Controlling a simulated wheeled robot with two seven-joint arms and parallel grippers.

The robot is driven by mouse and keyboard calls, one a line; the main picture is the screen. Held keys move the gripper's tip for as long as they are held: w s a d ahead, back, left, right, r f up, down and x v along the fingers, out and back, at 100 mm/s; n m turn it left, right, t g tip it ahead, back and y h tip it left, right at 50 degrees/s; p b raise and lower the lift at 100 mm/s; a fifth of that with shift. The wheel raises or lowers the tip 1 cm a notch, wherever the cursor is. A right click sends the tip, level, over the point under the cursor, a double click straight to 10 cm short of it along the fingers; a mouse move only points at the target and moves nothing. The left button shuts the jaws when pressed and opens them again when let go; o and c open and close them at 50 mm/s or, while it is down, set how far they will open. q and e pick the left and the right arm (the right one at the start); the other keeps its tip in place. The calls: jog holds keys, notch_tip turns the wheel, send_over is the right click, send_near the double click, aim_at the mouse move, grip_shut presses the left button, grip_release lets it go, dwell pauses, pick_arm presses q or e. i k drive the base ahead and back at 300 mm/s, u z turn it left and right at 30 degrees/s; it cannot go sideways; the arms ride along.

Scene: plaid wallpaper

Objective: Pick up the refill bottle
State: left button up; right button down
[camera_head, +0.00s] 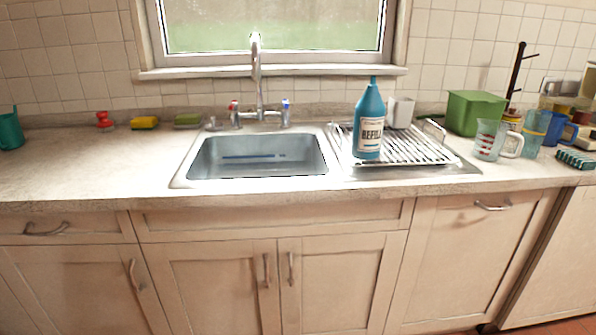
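The refill bottle (369,119) is blue with a narrow neck and a pale label reading "REFILL". It stands upright at the left front part of the metal dish rack (410,152), to the right of the sink. Nothing hides its front. Neither my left gripper nor my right gripper is in view.
The sink (260,158) is left of the rack, with a tall tap (257,80) behind it. A white mug (401,112) stands close behind the bottle. A green box (475,112), a measuring jug (490,139) and other cups crowd the right. The left counter (90,165) is mostly clear.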

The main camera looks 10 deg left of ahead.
aim_at(370, 111)
jog(key=k, duration=0.6)
jog(key=u, duration=0.8)
jog(key=i, duration=1.3)
jog(key=z, duration=0.5)
